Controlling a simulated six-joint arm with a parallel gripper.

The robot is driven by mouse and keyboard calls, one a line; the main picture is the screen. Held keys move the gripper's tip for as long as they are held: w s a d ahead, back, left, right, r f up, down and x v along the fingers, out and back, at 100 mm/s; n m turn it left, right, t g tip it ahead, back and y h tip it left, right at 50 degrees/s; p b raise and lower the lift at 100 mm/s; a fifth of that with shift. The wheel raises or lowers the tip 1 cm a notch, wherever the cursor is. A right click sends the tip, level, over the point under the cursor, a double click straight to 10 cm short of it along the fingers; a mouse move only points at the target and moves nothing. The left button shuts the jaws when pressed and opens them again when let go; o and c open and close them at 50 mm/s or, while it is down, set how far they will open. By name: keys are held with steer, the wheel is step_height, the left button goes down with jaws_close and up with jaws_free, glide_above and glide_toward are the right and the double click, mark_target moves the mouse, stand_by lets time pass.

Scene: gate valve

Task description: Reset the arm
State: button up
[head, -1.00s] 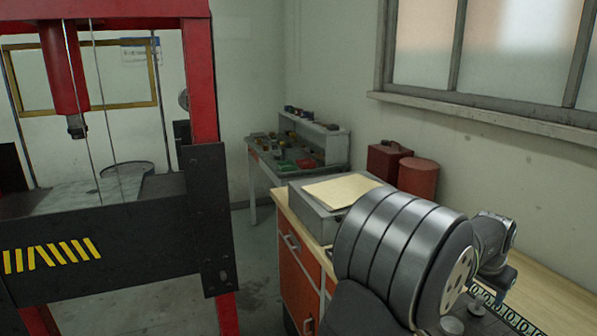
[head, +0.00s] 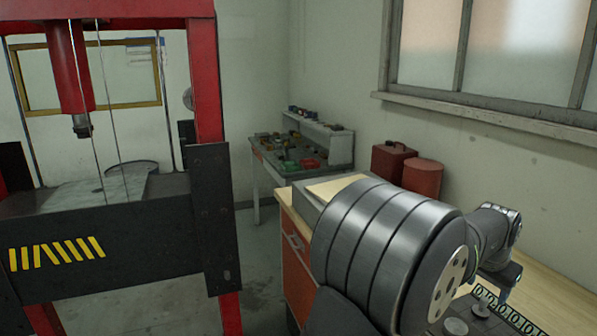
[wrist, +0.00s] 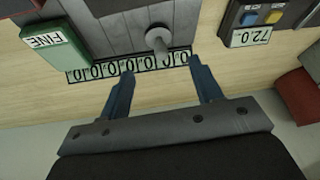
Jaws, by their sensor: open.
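My gripper (wrist: 158,92) shows in the wrist view with its two blue-grey fingers spread apart and nothing between them. Past the fingertips lies a strip of printed digits (wrist: 128,68) along the edge of a grey panel (wrist: 118,35). A round grey knob or stem (wrist: 158,40) stands up from that panel, beyond the gap between the fingers and apart from them. In the head view my large grey arm joint covers much of the bench. The strip of digits (head: 510,318) shows at the lower right there.
A green box marked FINE (wrist: 48,47) and a device reading 72.0 (wrist: 255,22) flank the panel. The wooden bench (head: 555,300) is bare at the right. Red canisters (head: 422,178) stand by the wall. A red press frame (head: 207,90) stands at the left.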

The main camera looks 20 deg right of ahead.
steer(key=w+v, duration=0.1)
steer(key=v, duration=0.4)
steer(key=x, duration=0.8)
steer(key=s+x, duration=0.1)
steer(key=x, duration=0.3)
steer(key=shift+f, duration=0.2)
step_height(320, 180, up, 5)
steer(key=shift+s+f, duration=0.15)
steer(key=s+a+r, duration=0.2)
steer(key=s+r, duration=0.5)
steer(key=s, duration=0.4)
steer(key=n, duration=0.2)
glide_toward(484, 300)
steer(key=w+a+f, duration=0.2)
steer(key=w, duration=0.1)
steer(key=w+a+f+n+t, duration=0.1)
steer(key=w+a+f+n, duration=0.1)
steer(key=w+a, duration=0.8)
steer(key=w+a+f+n, duration=0.2)
steer(key=w+a+f, duration=0.1)
steer(key=w+a, duration=0.6)
steer(key=w+a+f+n+t+y, duration=0.1)
steer(key=w+a+f+n, duration=0.1)
steer(key=w+a, duration=0.8)
steer(key=shift+a+f+y, duration=0.3)
steer(key=shift+a+f, duration=0.15)
steer(key=shift+a, duration=0.25)
